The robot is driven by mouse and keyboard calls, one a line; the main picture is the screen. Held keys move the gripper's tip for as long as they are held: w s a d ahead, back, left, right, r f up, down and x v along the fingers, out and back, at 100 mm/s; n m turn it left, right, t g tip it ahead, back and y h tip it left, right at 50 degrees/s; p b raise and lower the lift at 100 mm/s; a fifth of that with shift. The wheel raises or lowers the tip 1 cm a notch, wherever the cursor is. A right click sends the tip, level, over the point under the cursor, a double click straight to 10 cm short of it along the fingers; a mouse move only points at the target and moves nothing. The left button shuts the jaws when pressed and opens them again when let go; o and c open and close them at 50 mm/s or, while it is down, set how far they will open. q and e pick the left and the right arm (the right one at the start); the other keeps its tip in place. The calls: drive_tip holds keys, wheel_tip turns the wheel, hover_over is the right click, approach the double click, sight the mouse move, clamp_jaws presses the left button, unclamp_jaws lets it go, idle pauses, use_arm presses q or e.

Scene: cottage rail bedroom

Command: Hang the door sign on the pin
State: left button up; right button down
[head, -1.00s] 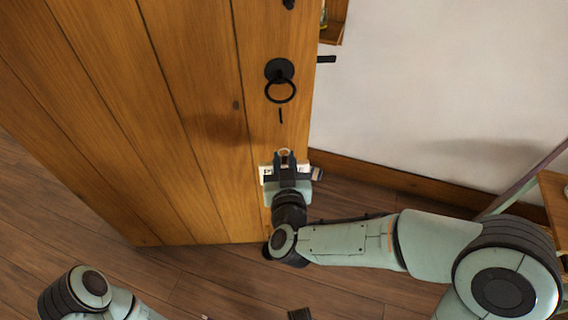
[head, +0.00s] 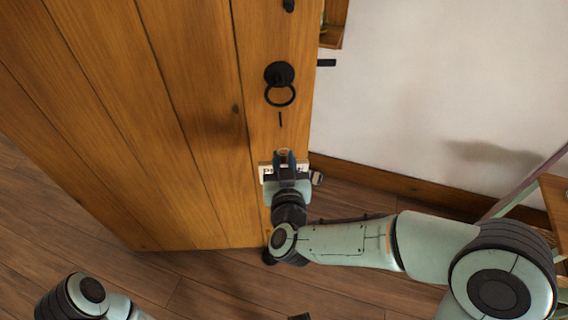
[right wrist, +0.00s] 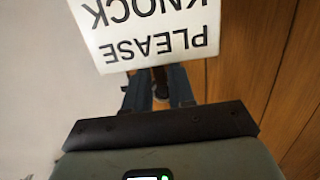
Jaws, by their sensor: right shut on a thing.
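The white door sign (head: 266,174) is held by my right gripper (head: 285,158), low in front of the door near its right edge. In the right wrist view the sign (right wrist: 150,28) reads "PLEASE KNOCK" upside down, and the gripper (right wrist: 160,92) is shut at its edge. A thin dark upright mark (head: 280,118), apparently the pin, is on the door above the sign; the two are apart.
The wooden door (head: 190,130) carries a black ring handle (head: 280,94) above the dark mark. A black latch piece (head: 326,63) sticks out at the door's right edge. A white wall (head: 430,90) is to the right, and a wooden shelf (head: 553,195) stands at the far right.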

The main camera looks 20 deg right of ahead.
drive_tip(key=x, duration=0.6)
drive_tip(key=shift+r, duration=0.25)
idle(0.7)
drive_tip(key=shift+p+x, duration=0.6)
drive_tip(key=shift+x, duration=0.65)
idle(2.5)
drive_tip(key=shift+w+d+f, duration=0.25)
drive_tip(key=shift+w+f, duration=0.25)
drive_tip(key=shift+w, duration=0.35)
idle(2.0)
